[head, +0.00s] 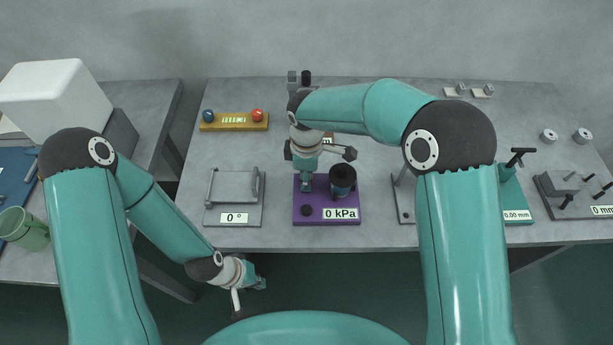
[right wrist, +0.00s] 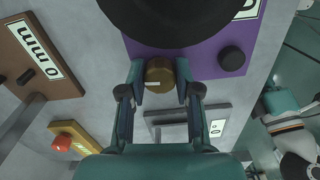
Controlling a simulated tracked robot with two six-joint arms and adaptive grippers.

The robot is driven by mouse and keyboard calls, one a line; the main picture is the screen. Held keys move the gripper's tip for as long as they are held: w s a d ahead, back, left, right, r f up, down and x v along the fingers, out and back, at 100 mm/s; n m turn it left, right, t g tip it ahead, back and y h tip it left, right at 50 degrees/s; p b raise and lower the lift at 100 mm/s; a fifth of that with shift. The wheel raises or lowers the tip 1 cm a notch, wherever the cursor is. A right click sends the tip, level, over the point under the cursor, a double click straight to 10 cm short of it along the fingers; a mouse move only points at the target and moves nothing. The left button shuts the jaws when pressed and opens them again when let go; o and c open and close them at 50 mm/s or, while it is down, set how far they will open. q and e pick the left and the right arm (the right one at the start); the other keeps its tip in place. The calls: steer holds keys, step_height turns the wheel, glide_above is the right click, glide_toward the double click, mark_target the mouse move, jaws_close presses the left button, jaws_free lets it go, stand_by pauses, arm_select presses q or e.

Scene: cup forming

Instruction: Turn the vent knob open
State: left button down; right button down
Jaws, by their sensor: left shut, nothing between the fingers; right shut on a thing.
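The purple base (head: 326,216) with the "0 kPa" display stands near the table's front edge. A black cylinder (head: 343,180) stands on its right part, and a small black knob (head: 306,210) sits at its front left. In the right wrist view a brass knob (right wrist: 160,75) with a pale mark on its side lies between my fingertips; the gripper hides it in the head view. My right gripper (head: 306,188) is shut on this brass knob, just left of the black cylinder. My left gripper (head: 260,284) is shut and empty, in front of the table.
A grey plate with a handle (head: 235,212) and a "0" display stands left of the purple base. A yellow block (head: 234,122) with red and blue balls lies behind it. Further devices, including a teal stand (head: 512,190), stand to the right. The table between the plates is bare.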

steer(key=m+b, duration=0.2)
steer(key=m, duration=0.1)
steer(key=shift+w+f, duration=0.1)
steer(key=m+b, duration=0.2)
steer(key=m, duration=0.2)
steer(key=shift+m, duration=0.4)
steer(key=m+b, duration=0.1)
steer(key=m, duration=0.3)
steer(key=shift+m+b, duration=0.3)
steer(key=shift+b, duration=0.1)
steer(key=m+b, duration=0.1)
steer(key=m, duration=0.3)
steer(key=shift+r, duration=0.2)
steer(key=shift+m, duration=0.3)
steer(key=c, duration=0.8)
jaws_free()
